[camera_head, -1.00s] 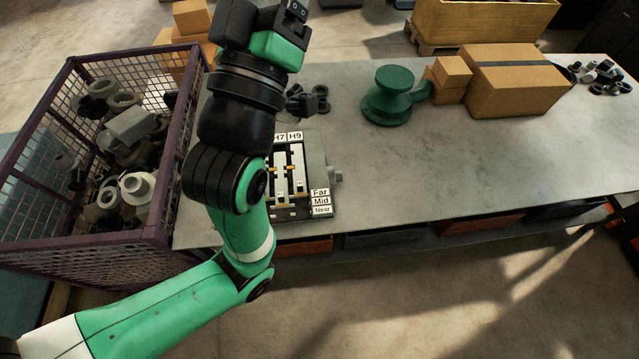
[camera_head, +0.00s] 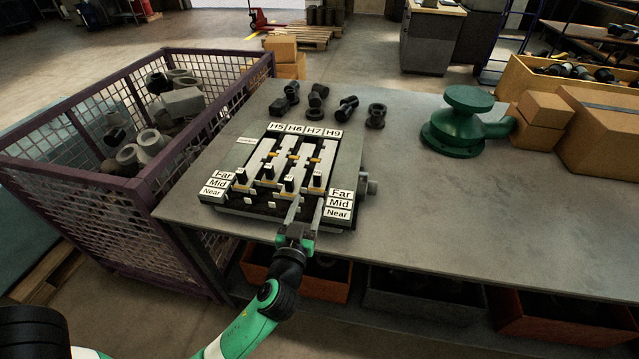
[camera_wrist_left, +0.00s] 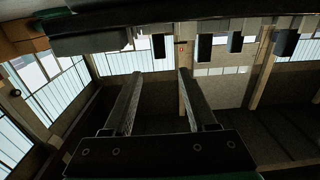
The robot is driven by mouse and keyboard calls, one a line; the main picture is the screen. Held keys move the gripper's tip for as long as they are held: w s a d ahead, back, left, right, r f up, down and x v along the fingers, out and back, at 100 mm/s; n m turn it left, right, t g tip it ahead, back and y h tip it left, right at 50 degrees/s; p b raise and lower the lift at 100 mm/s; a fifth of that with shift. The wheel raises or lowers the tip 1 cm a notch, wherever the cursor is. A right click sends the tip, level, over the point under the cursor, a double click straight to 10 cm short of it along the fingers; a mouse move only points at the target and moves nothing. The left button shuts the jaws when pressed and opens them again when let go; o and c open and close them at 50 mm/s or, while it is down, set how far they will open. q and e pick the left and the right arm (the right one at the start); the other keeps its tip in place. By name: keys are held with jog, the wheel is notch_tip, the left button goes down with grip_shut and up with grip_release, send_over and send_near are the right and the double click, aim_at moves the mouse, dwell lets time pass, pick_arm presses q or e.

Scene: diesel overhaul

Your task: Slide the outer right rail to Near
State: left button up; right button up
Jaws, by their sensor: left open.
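The rail device (camera_head: 350,160) sits on the table with rails marked H5, H6, H7 and H9. The outer right rail (camera_head: 326,160), under the H9 label, has an upright black handle (camera_head: 318,180) at its near end. That handle looks about level with the right Far label (camera_head: 341,194); Mid and Near are below it. My left gripper (camera_head: 305,205) is open and empty, at the device's near edge just in front of this handle. In the left wrist view its fingers (camera_wrist_left: 158,100) are apart, with several dark blocks beyond them. My right gripper is not in view.
A purple mesh crate (camera_head: 150,190) of metal parts stands left of the table. Loose dark fittings (camera_head: 346,108) lie behind the device. A green pedestal part (camera_head: 462,125) and cardboard boxes (camera_head: 600,130) stand to the right. The table (camera_head: 440,210) is clear between.

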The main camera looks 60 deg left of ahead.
aim_at(317, 177)
pick_arm(q)
jog(key=x, duration=1.1)
jog(key=shift+w+a, duration=0.2)
grip_shut()
dwell(0.9)
